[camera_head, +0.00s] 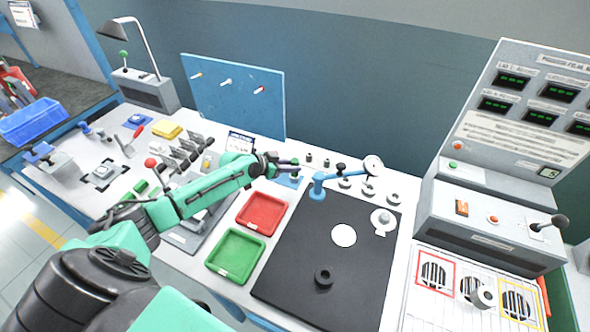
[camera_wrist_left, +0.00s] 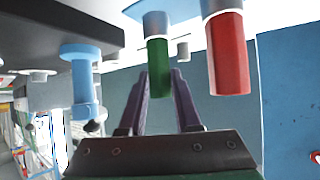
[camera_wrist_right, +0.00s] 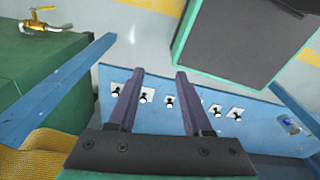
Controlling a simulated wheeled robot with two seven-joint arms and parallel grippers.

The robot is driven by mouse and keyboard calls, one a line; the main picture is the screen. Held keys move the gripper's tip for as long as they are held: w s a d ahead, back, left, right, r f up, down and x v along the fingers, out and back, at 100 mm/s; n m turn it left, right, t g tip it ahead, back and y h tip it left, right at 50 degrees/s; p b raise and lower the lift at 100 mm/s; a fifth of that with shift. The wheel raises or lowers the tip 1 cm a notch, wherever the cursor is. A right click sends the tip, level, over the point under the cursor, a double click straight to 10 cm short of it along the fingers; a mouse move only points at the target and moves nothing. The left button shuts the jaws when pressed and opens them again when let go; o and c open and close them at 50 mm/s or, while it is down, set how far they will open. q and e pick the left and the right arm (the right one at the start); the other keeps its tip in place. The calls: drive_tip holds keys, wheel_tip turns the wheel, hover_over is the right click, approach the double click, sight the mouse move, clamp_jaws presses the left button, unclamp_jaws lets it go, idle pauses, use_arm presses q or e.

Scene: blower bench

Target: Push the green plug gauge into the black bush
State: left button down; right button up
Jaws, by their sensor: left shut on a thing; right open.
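The green plug gauge (camera_wrist_left: 158,66) shows between the fingertips of my left gripper (camera_wrist_left: 160,76) in the left wrist view, with its grey end at the top of the picture. My left gripper (camera_head: 293,163) is shut on it at the back of the bench, above a small blue block (camera_head: 288,181).
A red gauge (camera_wrist_left: 229,55) is close beside the green one. The mat around the bush is clear.

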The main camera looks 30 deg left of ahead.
use_arm(q)
wheel_tip(320, 180, up, 5)
drive_tip(key=p, duration=0.3)
drive_tip(key=shift+p, duration=0.3)
idle(0.9)
